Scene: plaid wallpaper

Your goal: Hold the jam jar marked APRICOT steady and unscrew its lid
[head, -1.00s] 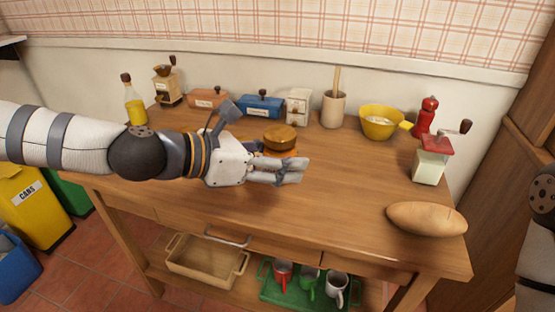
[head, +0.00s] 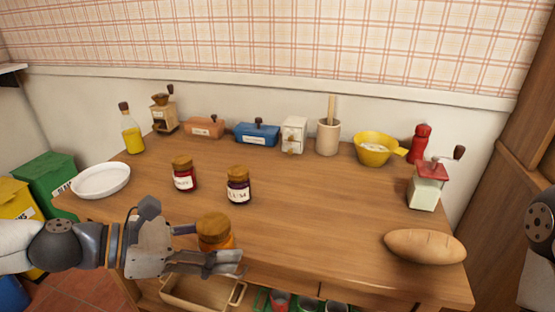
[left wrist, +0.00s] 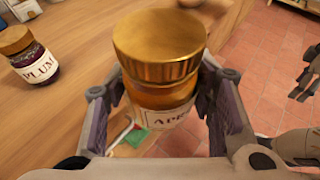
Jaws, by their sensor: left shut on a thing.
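The APRICOT jar (head: 216,241) has orange contents and a gold-brown lid (head: 212,224). My left gripper (head: 210,262) is shut around it near the table's front edge. In the left wrist view the jar (left wrist: 163,97) stands between both fingers, its lid (left wrist: 160,45) on and its label partly hidden. Whether its base touches the table cannot be told. In the head view only a piece of my right arm shows at the right edge. A dark piece that looks like my right gripper (left wrist: 304,78) shows at the left wrist view's right edge, its jaws unclear.
A dark purple jar (head: 238,188), labelled PLUM in the left wrist view (left wrist: 30,58), and a red jar (head: 183,175) stand behind. A white plate (head: 101,180) is at left. The table's middle is clear.

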